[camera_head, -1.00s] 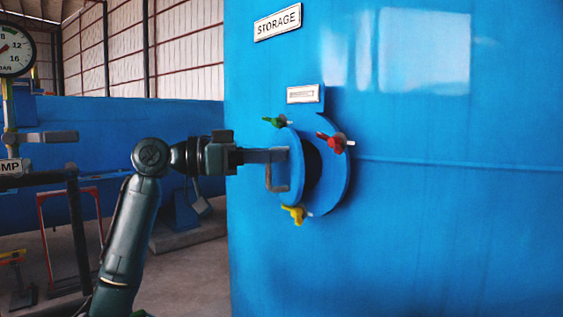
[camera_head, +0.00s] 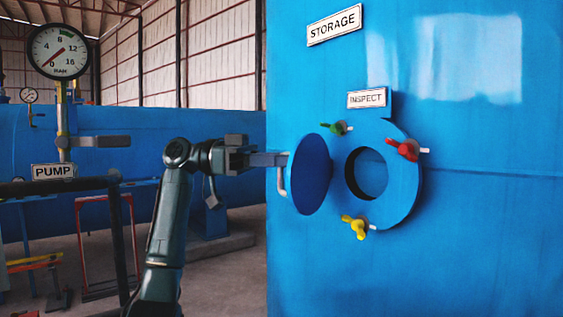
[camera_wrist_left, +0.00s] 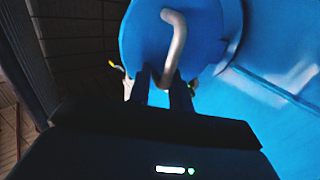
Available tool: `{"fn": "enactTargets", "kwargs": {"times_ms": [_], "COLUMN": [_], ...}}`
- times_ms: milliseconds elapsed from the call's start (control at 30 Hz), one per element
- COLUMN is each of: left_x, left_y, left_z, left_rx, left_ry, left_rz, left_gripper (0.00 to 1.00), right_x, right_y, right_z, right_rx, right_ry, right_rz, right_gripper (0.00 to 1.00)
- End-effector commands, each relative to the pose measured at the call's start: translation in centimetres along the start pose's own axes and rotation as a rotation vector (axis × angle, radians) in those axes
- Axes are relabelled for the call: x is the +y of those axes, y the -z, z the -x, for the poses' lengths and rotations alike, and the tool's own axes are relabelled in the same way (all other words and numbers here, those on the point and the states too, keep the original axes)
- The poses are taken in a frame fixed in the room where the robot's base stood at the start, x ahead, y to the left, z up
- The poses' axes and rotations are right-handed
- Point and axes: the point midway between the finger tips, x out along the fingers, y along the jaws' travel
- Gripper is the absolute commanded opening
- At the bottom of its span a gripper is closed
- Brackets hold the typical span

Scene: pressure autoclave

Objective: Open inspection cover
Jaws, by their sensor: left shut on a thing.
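The round blue inspection cover (camera_head: 311,174) stands swung out from the blue flange (camera_head: 402,190) on the storage tank. My left gripper (camera_head: 281,160) is shut on the cover's bent metal handle (camera_head: 282,183). The left wrist view shows the handle (camera_wrist_left: 177,42) between the fingers (camera_wrist_left: 160,88), with the cover (camera_wrist_left: 140,38) behind it. Green (camera_head: 338,128), red (camera_head: 405,149) and yellow (camera_head: 355,226) wing nuts sit around the flange, turned outward on their bolts. My right gripper is not in view.
An INSPECT sign (camera_head: 367,98) and a STORAGE sign (camera_head: 335,25) are on the tank (camera_head: 480,240). At left are a pressure gauge (camera_head: 58,51), a PUMP sign (camera_head: 53,171), dark pipes and a red frame (camera_head: 107,245). Floor shows between the frame and the tank.

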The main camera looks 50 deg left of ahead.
Motion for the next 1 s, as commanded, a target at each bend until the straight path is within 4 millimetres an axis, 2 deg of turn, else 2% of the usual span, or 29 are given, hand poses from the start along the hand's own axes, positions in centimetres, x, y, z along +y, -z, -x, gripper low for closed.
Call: {"fn": "enactTargets", "kwargs": {"times_ms": [33, 300, 867, 900, 1000], "left_x": [-0.70, -1.24, -1.43, -1.43, -1.42], "left_y": [0.23, 0.28, 0.26, 0.26, 0.22], "left_z": [0.31, 0.61, 0.59, 0.59, 0.56], "left_rx": [0.015, 0.014, 0.013, 0.013, 0.011], "left_ry": [0.022, 0.022, 0.020, 0.020, 0.020], "left_rz": [0.011, 0.012, 0.014, 0.014, 0.013], "left_gripper": [0.00, 0.00, 0.00, 0.26, 0.26], "right_x": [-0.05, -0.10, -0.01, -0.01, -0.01], "right_y": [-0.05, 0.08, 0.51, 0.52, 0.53], "right_z": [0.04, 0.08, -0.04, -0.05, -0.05], "right_rx": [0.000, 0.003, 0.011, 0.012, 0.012], "right_ry": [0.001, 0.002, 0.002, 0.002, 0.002], "right_rz": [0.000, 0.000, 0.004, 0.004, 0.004], "right_gripper": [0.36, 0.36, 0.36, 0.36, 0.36]}}
